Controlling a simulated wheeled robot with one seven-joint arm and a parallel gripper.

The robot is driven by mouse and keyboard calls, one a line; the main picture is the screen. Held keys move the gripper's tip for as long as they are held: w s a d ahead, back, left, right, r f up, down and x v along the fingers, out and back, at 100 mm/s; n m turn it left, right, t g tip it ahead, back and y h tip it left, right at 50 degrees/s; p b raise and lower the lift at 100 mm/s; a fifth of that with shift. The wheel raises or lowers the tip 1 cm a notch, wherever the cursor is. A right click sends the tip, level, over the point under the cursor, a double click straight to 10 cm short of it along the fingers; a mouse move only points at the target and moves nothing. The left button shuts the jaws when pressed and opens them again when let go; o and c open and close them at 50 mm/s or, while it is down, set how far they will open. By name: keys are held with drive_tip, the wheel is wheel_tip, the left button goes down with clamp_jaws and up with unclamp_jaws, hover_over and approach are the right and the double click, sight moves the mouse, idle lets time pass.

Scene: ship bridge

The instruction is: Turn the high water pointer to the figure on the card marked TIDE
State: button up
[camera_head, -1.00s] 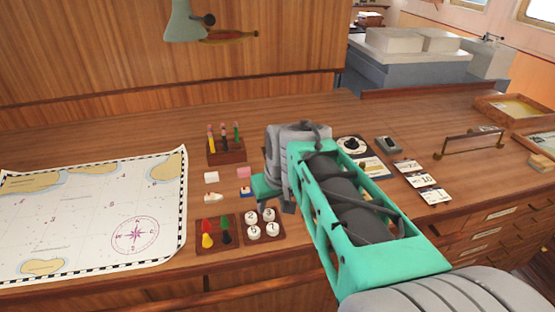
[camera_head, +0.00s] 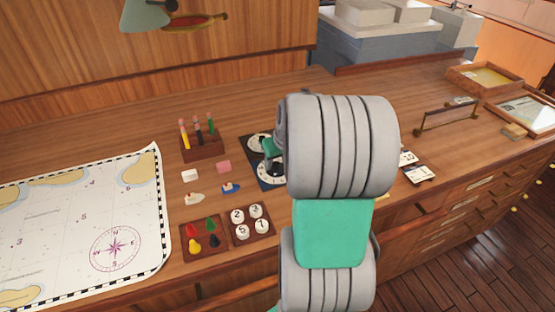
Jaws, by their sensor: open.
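A dark blue board (camera_head: 252,161) with two round pale dials stands on the desk left of my arm. The upper dial (camera_head: 257,141) and the lower dial (camera_head: 265,172) show partly; their pointers and figures are too small or covered to read. Part of my gripper (camera_head: 272,149), a green piece, shows over the dials' right side; the rest is hidden behind my arm. It is open, and I cannot tell whether it touches a dial. White cards (camera_head: 420,174) lie right of my arm, partly covered; I cannot read which is marked TIDE.
A chart (camera_head: 80,220) covers the left. A brass-handled rack (camera_head: 447,115) stands right.

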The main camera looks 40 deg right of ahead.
drive_tip(key=shift+c, duration=0.3)
clamp_jaws()
drive_tip(key=shift+s+d+n, duration=0.1)
drive_tip(key=shift+n, duration=0.2)
drive_tip(key=n+y+b, duration=0.1)
drive_tip(key=n, duration=0.1)
drive_tip(key=shift+d+n, duration=0.15)
drive_tip(key=shift+n, duration=0.15)
drive_tip(key=n+y+b, duration=0.1)
drive_tip(key=n, duration=0.1)
drive_tip(key=shift+d+n, duration=0.1)
drive_tip(key=shift+n, duration=0.2)
drive_tip(key=n, duration=0.2)
drive_tip(key=n+g+y, duration=0.1)
drive_tip(key=n, duration=0.1)
drive_tip(key=n+y, duration=0.1)
drive_tip(key=n, duration=0.1)
drive_tip(key=shift+w+d+g+p, duration=0.2)
drive_tip(key=shift+w+g+p, duration=0.05)
drive_tip(key=shift+g+p, duration=0.1)
